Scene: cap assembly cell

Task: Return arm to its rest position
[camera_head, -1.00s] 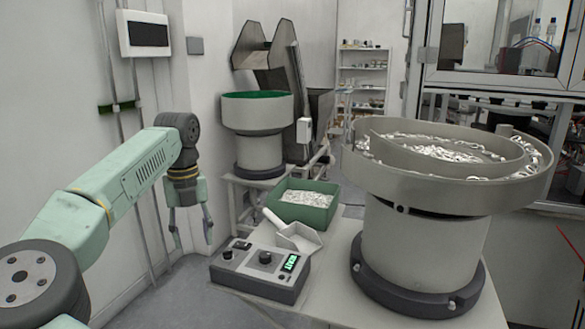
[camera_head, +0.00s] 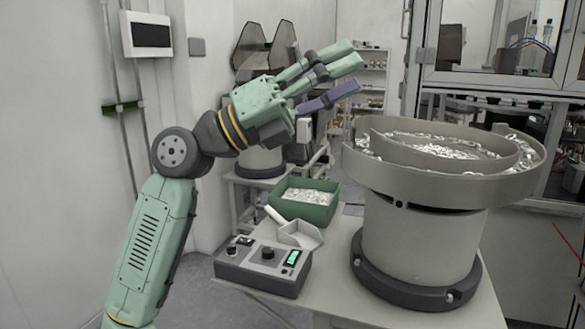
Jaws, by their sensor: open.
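My gripper (camera_head: 335,78) is raised in the upper middle of the head view, with its fingers spread and pointing right and slightly up. It is open and nothing shows between its fingers. It hangs in front of the far feeder and the dark hopper (camera_head: 283,45), and hides most of the far bowl. My green arm rises from the bottom left, bends at the dark joint, then runs right. The gripper is apart from the table and its objects in the picture.
On the table (camera_head: 345,245) stand a large bowl feeder (camera_head: 415,235) with metal parts, a green bin (camera_head: 303,212) with small parts, a white scoop (camera_head: 301,234) and a control box (camera_head: 261,268). A wall panel (camera_head: 146,33) hangs at the left. The floor at lower left looks clear.

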